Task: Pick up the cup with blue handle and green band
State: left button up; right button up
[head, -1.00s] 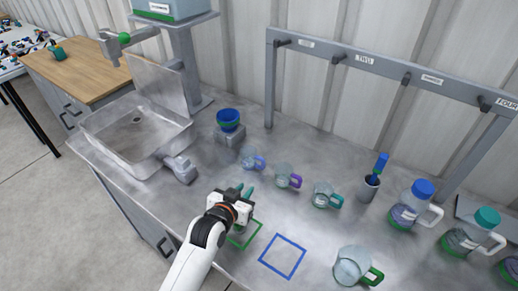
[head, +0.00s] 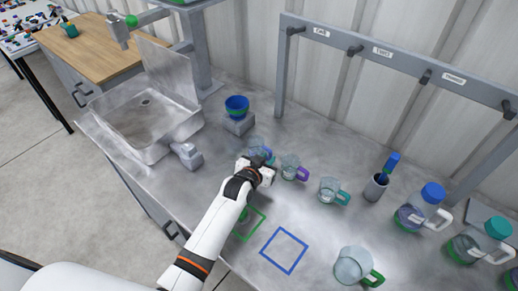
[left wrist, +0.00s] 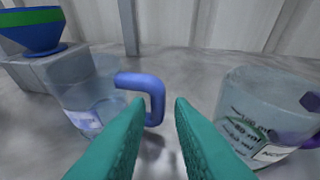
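A clear cup with a blue handle (head: 257,147) stands on the grey bench, partly hidden by my left gripper (head: 264,170). In the left wrist view this cup (left wrist: 85,95) is at left, with its blue handle (left wrist: 148,82) pointing toward the fingers. A pale lavender patch shows low on its side; I cannot make out a green band. My left gripper (left wrist: 160,112) is open, its two teal fingers apart. The handle's outer part shows in line with the gap, slightly overlapped by the left finger. My right gripper is not in view.
A blue-and-green bowl (head: 237,105) sits on a grey block behind. A sink (head: 150,125) lies left.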

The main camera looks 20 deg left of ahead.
aim_at(270, 157)
pick_arm(q)
jog(key=shift+x, duration=1.8)
grip_shut()
